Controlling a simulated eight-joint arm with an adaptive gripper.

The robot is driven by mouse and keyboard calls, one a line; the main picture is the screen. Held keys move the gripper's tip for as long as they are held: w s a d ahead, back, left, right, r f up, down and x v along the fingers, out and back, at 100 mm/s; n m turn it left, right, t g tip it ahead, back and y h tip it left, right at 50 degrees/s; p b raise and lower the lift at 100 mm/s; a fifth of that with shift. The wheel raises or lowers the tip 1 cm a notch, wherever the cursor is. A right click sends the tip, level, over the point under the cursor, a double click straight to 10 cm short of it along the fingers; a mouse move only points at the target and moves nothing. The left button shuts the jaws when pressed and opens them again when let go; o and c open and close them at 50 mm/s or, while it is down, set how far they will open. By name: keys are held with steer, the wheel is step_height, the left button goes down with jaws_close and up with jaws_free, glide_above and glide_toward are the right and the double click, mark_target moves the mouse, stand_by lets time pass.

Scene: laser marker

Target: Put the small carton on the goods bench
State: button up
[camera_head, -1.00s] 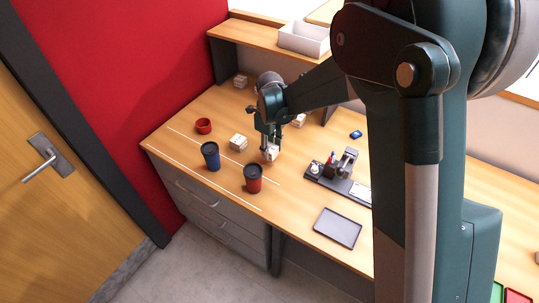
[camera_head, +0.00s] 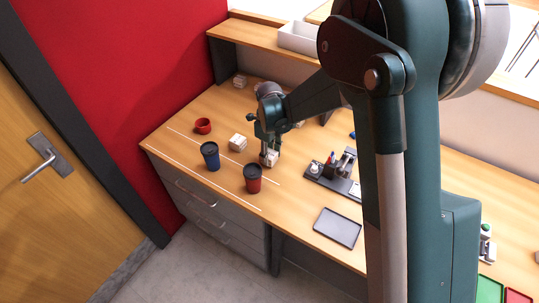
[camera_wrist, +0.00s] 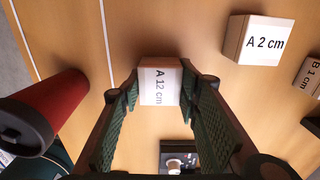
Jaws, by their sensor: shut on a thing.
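My gripper (camera_head: 268,155) is shut on a small white-and-tan carton (camera_head: 270,159), low over the wooden bench (camera_head: 310,205). In the wrist view the carton (camera_wrist: 160,82) sits between the two green finger pads (camera_wrist: 157,110), its label reading "A 12 cm". Whether its underside touches the bench cannot be told.
A red cup with a dark lid (camera_head: 253,179) stands close to my gripper, a blue one (camera_head: 210,156) farther left. A small red bowl (camera_head: 203,126), a black tray (camera_head: 337,227) and a device on a dark base (camera_head: 333,172) are also on the bench. Two white lines cross the wood.

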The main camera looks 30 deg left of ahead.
mark_target(270, 154)
steer(key=shift+f, duration=0.15)
steer(key=o, duration=0.5)
steer(key=shift+c, duration=0.2)
steer(key=o, duration=0.5)
steer(key=shift+c, duration=0.2)
step_height(270, 154, up, 12)
steer(key=shift+p, duration=0.3)
steer(key=shift+r, duration=0.2)
